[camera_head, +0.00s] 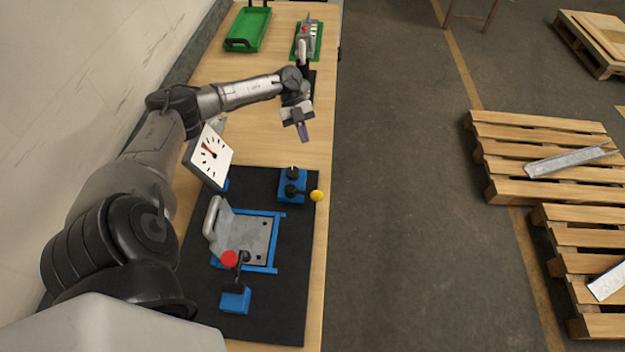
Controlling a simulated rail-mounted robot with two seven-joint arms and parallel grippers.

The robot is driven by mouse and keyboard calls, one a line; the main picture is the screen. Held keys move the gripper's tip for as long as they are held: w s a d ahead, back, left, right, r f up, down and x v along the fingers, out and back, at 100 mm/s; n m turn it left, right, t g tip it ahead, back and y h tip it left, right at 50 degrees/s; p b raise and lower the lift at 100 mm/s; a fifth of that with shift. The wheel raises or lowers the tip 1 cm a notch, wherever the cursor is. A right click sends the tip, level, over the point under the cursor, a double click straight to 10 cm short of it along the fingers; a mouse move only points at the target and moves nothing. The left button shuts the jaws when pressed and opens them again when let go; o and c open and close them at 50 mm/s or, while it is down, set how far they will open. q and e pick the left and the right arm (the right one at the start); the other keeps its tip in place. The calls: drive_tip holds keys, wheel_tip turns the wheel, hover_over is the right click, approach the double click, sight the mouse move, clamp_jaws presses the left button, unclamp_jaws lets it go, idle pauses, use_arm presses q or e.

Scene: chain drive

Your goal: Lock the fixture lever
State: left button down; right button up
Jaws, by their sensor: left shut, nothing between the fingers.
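The fixture on the black mat (197,265) has a grey metal plate (255,235) in a blue frame. Near its front stands a lever with a red knob (229,259) on a blue base (235,300). Behind it, a blue block (291,187) carries a black lever with a yellow knob (317,196) that sticks out to the right, past the mat's edge. I cannot tell which lever is the fixture lever. My left gripper (303,135) is shut and empty, above the table behind the yellow-knobbed lever and apart from it. My right gripper is out of view.
A white dial gauge (209,157) stands left of the mat, close to my left arm. A green tray (248,29) and a green-based device (307,40) are at the far end of the table (215,68). Wooden pallets (545,150) lie on the floor at right.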

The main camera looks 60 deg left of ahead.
use_arm(q)
drive_tip(key=shift+s+d+r+n+g, duration=0.2)
drive_tip(key=shift+s+n+g, duration=0.3)
drive_tip(key=shift+s+n, duration=0.15)
drive_tip(key=p, duration=0.2)
approach(304, 193)
drive_tip(key=w+f, duration=0.1)
drive_tip(key=f, duration=0.1)
drive_tip(key=w+d+f, duration=0.1)
drive_tip(key=w+f, duration=0.1)
drive_tip(key=shift+w+f, duration=0.1)
drive_tip(key=shift+f, duration=0.1)
drive_tip(key=shift+d+f+p, duration=0.25)
drive_tip(key=shift+d+p, duration=0.2)
drive_tip(key=shift+d, duration=0.65)
drive_tip(key=shift+s+d+f, duration=0.15)
drive_tip(key=shift+d, duration=0.3)
drive_tip(key=shift+s+d+f, duration=0.1)
drive_tip(key=shift+d, duration=0.35)
drive_tip(key=shift+s+p, duration=0.1)
drive_tip(key=shift+p, duration=0.25)
